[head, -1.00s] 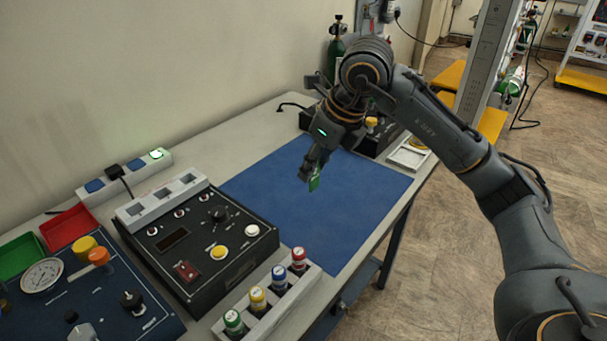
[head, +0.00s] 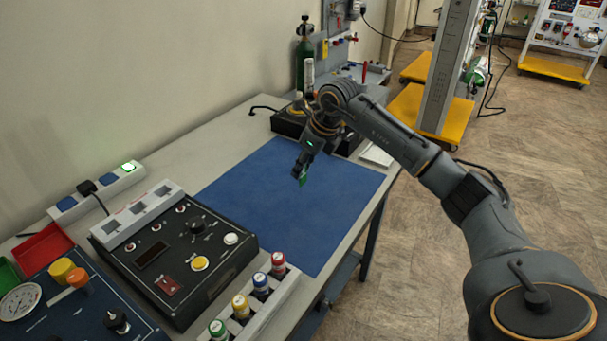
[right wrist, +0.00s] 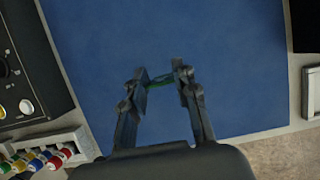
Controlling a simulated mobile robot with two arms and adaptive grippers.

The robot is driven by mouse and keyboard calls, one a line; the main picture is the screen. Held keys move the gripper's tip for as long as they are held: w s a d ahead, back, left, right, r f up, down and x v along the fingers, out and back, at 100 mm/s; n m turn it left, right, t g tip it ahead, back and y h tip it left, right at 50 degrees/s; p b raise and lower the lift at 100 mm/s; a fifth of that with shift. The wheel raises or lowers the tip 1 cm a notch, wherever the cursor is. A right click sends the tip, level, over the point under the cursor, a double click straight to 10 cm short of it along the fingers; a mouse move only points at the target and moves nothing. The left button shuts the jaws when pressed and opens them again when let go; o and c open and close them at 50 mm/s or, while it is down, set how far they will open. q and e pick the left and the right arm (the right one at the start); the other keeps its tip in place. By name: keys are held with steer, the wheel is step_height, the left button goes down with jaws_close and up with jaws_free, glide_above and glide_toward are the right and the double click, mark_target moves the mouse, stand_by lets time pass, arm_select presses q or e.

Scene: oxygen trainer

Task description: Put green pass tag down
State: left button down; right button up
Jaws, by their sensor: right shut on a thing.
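The green pass tag (head: 303,181) is held at the tips of my right gripper (head: 300,170), over the blue mat (head: 255,215) on the bench. In the right wrist view the right gripper (right wrist: 162,82) is shut on the tag (right wrist: 160,83), which shows as a thin green edge between the fingers. The blue mat (right wrist: 235,90) fills most of that view below the gripper. I cannot tell how high the tag is above the mat. My left gripper is not in view.
A black control box (head: 175,250) stands left of the mat, with a rack of coloured-cap bottles (head: 250,310) in front. A white power strip (head: 95,190) lies by the wall. A green cylinder (head: 305,55) stands at the back. Most of the mat is clear.

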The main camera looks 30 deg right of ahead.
mark_target(305, 174)
step_height(305, 174, down, 4)
steer(key=shift+w+d+r+p, duration=0.15)
steer(key=shift+r+p, duration=0.1)
steer(key=shift+p, duration=0.25)
steer(key=shift+f, duration=0.2)
steer(key=o, duration=0.7)
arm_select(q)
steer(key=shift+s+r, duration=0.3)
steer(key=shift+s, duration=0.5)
arm_select(e)
steer(key=shift+o, duration=0.2)
steer(key=shift+r, duration=0.25)
steer(key=shift+d+r, duration=0.1)
steer(key=shift+r, duration=0.15)
arm_select(q)
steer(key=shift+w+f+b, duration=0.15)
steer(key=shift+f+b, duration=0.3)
steer(key=shift+b, duration=0.15)
arm_select(e)
steer(key=v, duration=1.1)
steer(key=shift+r, duration=0.2)
